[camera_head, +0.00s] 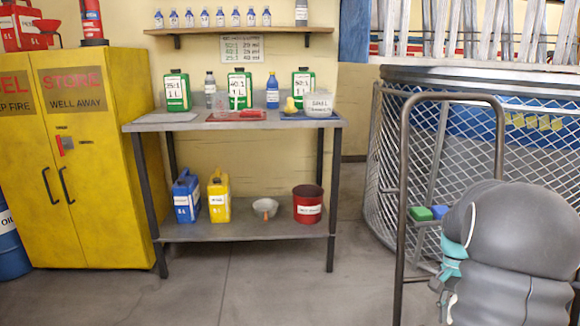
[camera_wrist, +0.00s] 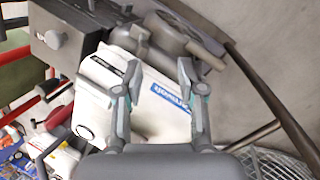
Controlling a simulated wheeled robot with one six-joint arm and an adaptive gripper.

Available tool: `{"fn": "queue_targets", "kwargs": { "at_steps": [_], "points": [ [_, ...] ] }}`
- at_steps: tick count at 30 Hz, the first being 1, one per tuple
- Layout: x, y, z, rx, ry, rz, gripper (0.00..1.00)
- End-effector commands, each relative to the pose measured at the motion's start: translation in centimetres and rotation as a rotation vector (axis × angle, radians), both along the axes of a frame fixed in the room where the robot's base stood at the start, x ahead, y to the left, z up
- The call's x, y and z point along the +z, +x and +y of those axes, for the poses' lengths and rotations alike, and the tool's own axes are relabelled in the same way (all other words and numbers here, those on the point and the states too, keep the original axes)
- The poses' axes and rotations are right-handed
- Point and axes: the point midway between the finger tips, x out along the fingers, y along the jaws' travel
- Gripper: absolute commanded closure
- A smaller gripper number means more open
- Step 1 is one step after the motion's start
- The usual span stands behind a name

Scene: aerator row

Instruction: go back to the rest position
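My gripper (camera_wrist: 160,68) shows in the wrist view with its two grey fingers apart and nothing held between them. Behind the fingers is a white body with a blue label, which looks like part of my own base. In the head view a bulky grey and teal part of my arm fills the lower right. My fingertips cannot be made out there.
A grey workbench (camera_head: 222,127) holds green bottles, a red tray (camera_head: 222,117) and a clear tub (camera_head: 318,105). A yellow cabinet (camera_head: 105,180) stands left, a wire-mesh enclosure (camera_head: 400,150) right. The floor (camera_head: 250,285) before the bench is clear.

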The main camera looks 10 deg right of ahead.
Motion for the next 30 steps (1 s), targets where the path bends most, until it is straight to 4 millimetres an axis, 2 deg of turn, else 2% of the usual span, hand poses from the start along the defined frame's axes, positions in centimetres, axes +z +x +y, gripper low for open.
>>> {"fn": "queue_targets", "kwargs": {
  "at_steps": [8,14,21,30],
  "points": [
    [2.8,-1.4,6.4,0.293,0.025,-0.136,0.60],
    [5.3,-3.2,12.1,0.525,0.012,-0.250,0.60],
    [7.7,-6.3,18.5,0.753,-0.025,-0.380,0.60],
    [9.7,-11.0,25.0,0.942,-0.079,-0.542,0.60]
  ]
}}
